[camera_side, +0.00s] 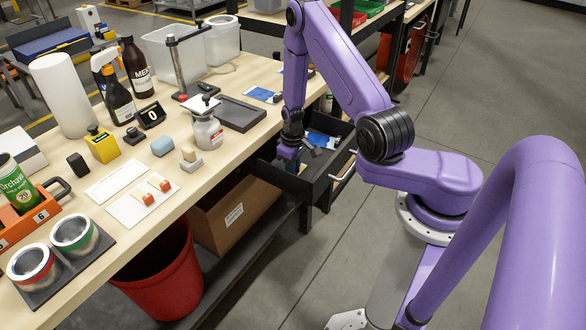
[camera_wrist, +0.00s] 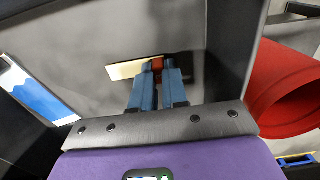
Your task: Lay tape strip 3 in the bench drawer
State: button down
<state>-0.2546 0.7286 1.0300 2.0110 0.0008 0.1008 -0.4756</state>
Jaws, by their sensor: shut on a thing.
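In the wrist view my gripper (camera_wrist: 158,76) has its blue fingers shut on the red end of a cream tape strip (camera_wrist: 126,69). The strip sticks out to the left, over the grey floor of the bench drawer (camera_wrist: 90,40); whether it touches the floor is unclear. In the side view the drawer (camera_side: 312,188) is pulled out from under the bench, and my gripper (camera_side: 289,158) points down inside it near the bench side. I cannot read a number on the strip.
A blue and white packet (camera_wrist: 35,92) lies in the drawer; blue items (camera_side: 322,140) show at its far end. A white card (camera_side: 128,209) with two red-ended pieces lies on the bench. A red bin (camera_side: 165,275) and cardboard box (camera_side: 228,214) stand below.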

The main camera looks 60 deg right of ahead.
jog(key=shift+f, duration=0.25)
jog(key=c, duration=1.1)
grip_release()
jog(key=shift+c, duration=0.2)
notch_tip(320, 180, up, 12)
jog(key=s+a+r+n, duration=0.4)
jog(key=a+r+n, duration=0.2)
jog(key=a+r, duration=0.7)
jog(key=s+a+r+n, duration=0.1)
jog(key=s+r+n, duration=0.1)
jog(key=s, duration=0.8)
jog(key=s+a+r+n, duration=0.2)
jog(key=s+n, duration=0.2)
jog(key=s, duration=0.6)
jog(key=shift+s+a+r+n, duration=0.2)
jog(key=shift+s+n, duration=0.1)
jog(key=shift+s, duration=0.1)
